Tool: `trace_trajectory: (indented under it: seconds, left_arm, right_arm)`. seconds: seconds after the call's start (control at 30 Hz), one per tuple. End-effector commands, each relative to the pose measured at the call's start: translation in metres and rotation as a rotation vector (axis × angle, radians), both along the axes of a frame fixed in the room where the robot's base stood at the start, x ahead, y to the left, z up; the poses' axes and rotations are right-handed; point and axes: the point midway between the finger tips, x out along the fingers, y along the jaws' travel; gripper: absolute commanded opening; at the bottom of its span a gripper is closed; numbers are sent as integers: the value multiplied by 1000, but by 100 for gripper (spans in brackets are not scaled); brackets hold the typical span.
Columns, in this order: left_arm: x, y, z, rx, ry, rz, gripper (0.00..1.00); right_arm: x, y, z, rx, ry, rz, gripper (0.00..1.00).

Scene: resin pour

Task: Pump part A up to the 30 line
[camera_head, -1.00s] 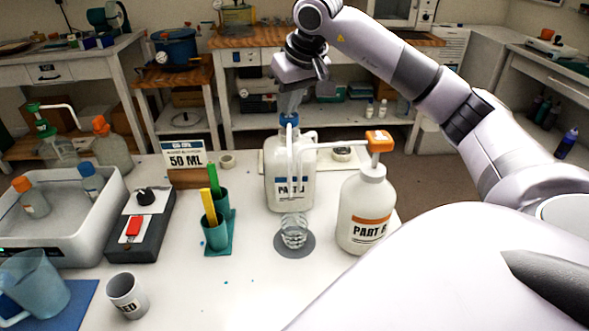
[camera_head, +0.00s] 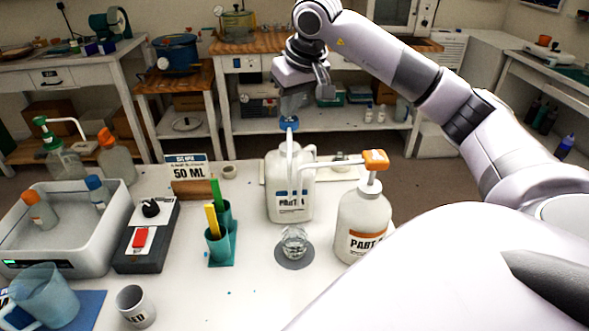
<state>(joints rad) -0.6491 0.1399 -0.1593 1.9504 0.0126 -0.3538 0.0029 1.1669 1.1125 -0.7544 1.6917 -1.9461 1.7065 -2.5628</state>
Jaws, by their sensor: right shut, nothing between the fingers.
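The part A bottle (camera_head: 291,207) is a white jug with a blue-banded label and a blue pump head (camera_head: 289,124). Its white spout points toward me, above the clear cup (camera_head: 294,240). The cup stands upright on a grey round pad (camera_head: 294,262) in front of the bottle; its lines and liquid level are too small to read. My right gripper (camera_head: 291,112) is shut and empty, pointing down at the top of the blue pump head; I cannot tell whether it touches. The part B bottle (camera_head: 362,222), with an orange pump head (camera_head: 375,160), stands to the right. My left gripper is out of view.
Left of the cup stand teal holders (camera_head: 219,250) with green and yellow sticks, a dark device (camera_head: 148,245) with a red switch, and a grey tub (camera_head: 60,258) holding bottles. A mug (camera_head: 135,307) and a blue pitcher (camera_head: 45,297) stand at front left. The front middle is clear.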

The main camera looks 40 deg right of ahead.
Motion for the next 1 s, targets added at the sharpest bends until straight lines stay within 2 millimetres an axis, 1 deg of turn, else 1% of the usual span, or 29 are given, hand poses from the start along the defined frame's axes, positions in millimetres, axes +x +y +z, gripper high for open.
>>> trace_trajectory:
  seconds: [0.17, 0.77, 0.8, 1.0]
  left_arm:
    - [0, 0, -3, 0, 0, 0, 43]
    - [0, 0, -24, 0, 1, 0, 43]
    - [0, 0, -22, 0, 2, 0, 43]
    - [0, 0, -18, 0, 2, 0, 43]
  right_arm:
    - [0, 0, -4, 0, -1, 0, 0]
    - [-1, 0, -39, -1, 5, -1, 0]
    - [0, 0, -36, 0, 4, 0, 0]
    - [-1, 0, -33, 0, 7, 1, 0]
